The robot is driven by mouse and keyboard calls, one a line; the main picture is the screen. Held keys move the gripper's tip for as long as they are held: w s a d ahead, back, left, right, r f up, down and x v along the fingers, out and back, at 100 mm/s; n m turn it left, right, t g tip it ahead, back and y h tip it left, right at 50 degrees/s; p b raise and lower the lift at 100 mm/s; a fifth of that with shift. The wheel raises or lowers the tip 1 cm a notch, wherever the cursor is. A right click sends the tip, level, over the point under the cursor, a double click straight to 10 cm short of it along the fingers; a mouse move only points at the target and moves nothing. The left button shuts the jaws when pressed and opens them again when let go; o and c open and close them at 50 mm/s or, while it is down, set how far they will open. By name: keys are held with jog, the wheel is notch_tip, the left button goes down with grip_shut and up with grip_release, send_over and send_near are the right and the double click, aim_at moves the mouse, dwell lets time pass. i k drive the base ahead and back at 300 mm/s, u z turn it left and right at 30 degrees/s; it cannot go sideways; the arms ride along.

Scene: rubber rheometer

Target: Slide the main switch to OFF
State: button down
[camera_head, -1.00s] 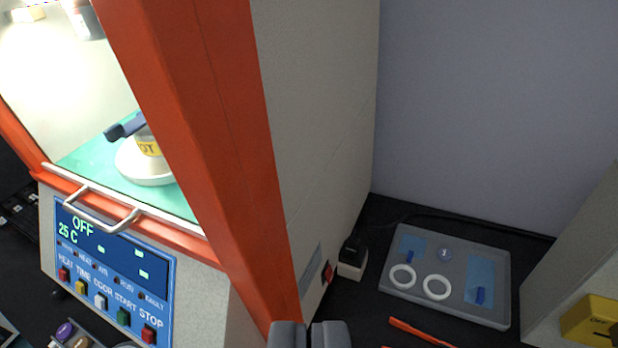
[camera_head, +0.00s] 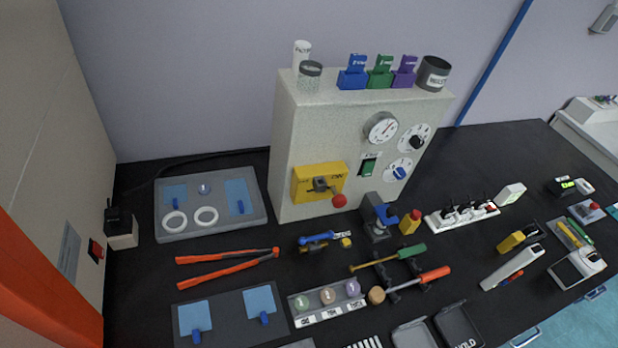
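A yellow switch plate (camera_head: 301,188) is on the front of the grey cabinet (camera_head: 300,130) in the middle of the head camera view. It has a dark lever (camera_head: 322,185) ending in a red ball knob (camera_head: 340,201) at the plate's lower right. The small lettering on the plate is hard to read. A red rocker switch (camera_head: 96,251) also shows on the side of the machine at the left. I cannot tell for certain which one is the main switch. My gripper is not in this view.

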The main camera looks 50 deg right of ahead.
aim_at(339, 200)
jog(key=z, duration=1.5)
jog(key=k, duration=0.6)
jog(key=u, duration=0.2)
jog(key=i, duration=0.5)
jog(key=u, duration=0.05)
